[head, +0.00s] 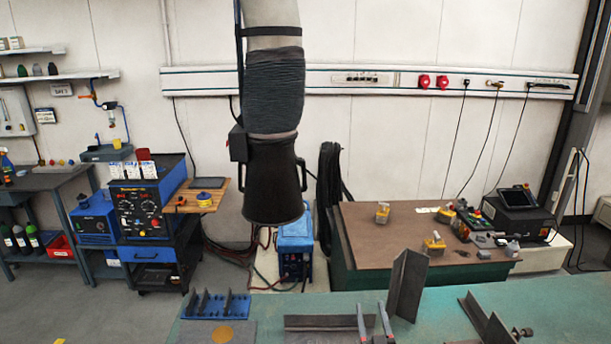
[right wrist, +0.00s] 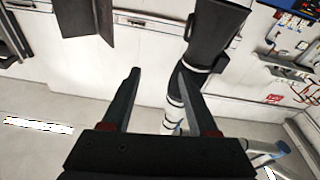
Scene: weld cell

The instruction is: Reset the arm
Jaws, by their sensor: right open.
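My right gripper (head: 372,312) shows at the bottom centre of the head view, over the green welding table (head: 270,303). Its two dark fingers with red at their bases stand apart. In the right wrist view the gripper (right wrist: 156,74) is open, with nothing held between the fingers. The rest of the right arm is below the head view's edge. My left gripper is in neither view.
A tall steel angle piece (head: 407,283) stands close right of my gripper; a long steel piece (head: 325,322) lies left. Another angle (head: 486,318) is at right. A black extraction hood (head: 274,180) hangs above. A brown-topped bench (head: 385,246) stands behind.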

